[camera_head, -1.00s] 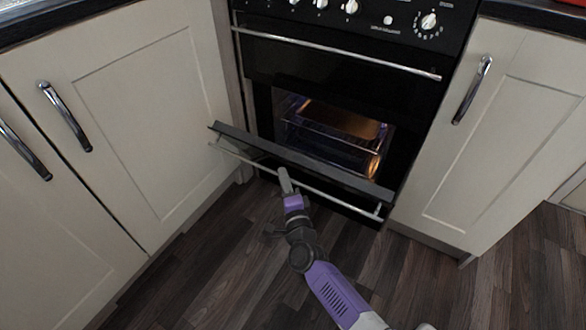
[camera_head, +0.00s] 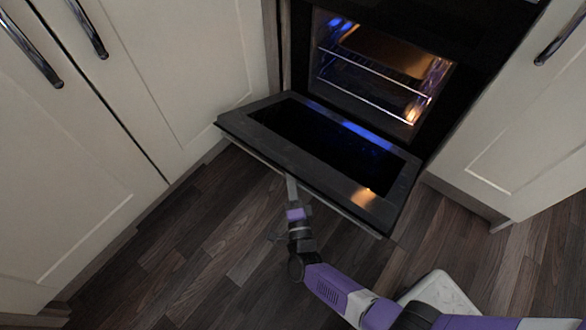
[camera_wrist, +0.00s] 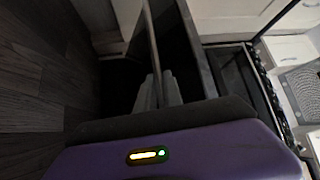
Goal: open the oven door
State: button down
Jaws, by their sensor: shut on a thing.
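The lower oven door (camera_head: 388,180) is swung down and lies nearly flat, its dark glass inner face turned up. The oven cavity (camera_head: 375,75) behind it is lit, with wire racks inside. The door's handle bar (camera_wrist: 151,40) runs along its outer edge and shows in the wrist view. My gripper (camera_head: 291,188) is at that front edge, left of its middle. In the wrist view my gripper (camera_wrist: 157,92) has its fingers closed around the bar. The part of the bar between the fingers is hidden.
Cream cupboards stand left (camera_head: 185,70) and right (camera_head: 515,125) of the oven, with metal handles. Dark wooden floor (camera_head: 190,250) lies open in front and below the door. A pale block that looks like my base shows at the lower right.

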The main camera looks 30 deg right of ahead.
jog(key=shift+s+f, duration=0.2)
jog(key=shift+f, duration=1.05)
jog(key=shift+d, duration=0.1)
jog(key=c, duration=1.5)
grip_release()
jog(key=shift+w+r, duration=0.1)
jog(key=shift+a, duration=0.3)
